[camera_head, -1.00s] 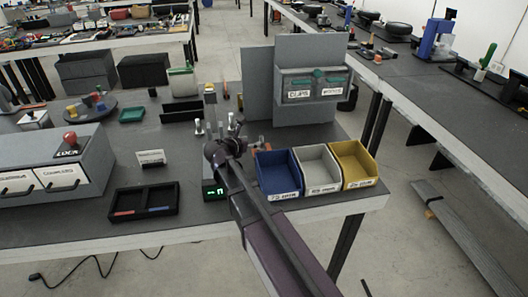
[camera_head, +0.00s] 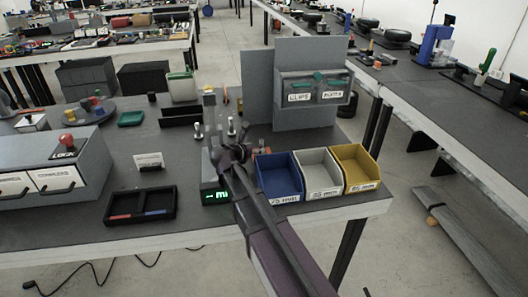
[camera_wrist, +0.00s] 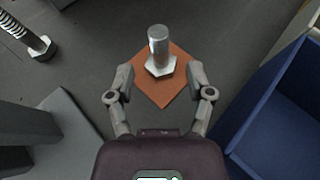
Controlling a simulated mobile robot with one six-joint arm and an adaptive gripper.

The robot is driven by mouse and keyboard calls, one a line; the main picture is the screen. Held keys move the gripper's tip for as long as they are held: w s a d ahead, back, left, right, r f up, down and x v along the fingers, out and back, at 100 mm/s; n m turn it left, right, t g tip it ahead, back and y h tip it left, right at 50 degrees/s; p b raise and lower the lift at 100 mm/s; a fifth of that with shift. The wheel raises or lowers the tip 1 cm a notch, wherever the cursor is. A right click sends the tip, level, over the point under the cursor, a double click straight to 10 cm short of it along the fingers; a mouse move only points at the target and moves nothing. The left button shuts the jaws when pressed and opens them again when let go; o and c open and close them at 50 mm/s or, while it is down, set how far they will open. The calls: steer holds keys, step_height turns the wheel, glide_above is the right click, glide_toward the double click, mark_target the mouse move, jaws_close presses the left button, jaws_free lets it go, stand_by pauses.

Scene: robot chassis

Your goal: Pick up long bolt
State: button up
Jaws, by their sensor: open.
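A silver bolt (camera_wrist: 159,48) stands upright on its hex head on an orange-brown square pad (camera_wrist: 180,82) in the wrist view. My gripper (camera_wrist: 160,76) is open, with one finger on each side of the near edge of this bolt's head and no visible contact. A second, threaded bolt (camera_wrist: 24,34) stands at the upper left, partly cut off by the frame. I cannot tell for sure which is the long bolt. In the head view, two bolts stand behind my arm, one at left (camera_head: 198,131) and one at right (camera_head: 230,126). My arm hides the fingertips there.
The blue bin (camera_head: 279,178) is close on the right of my gripper, beside a grey and a yellow bin (camera_head: 357,167). A grey post with a green display (camera_head: 215,196) is close on the left. A black two-part tray (camera_head: 140,206) lies further left.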

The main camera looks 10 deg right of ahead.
mark_target(260, 146)
steer(key=shift+b+x, duration=0.8)
steer(key=shift+x, duration=1.5)
jaws_close()
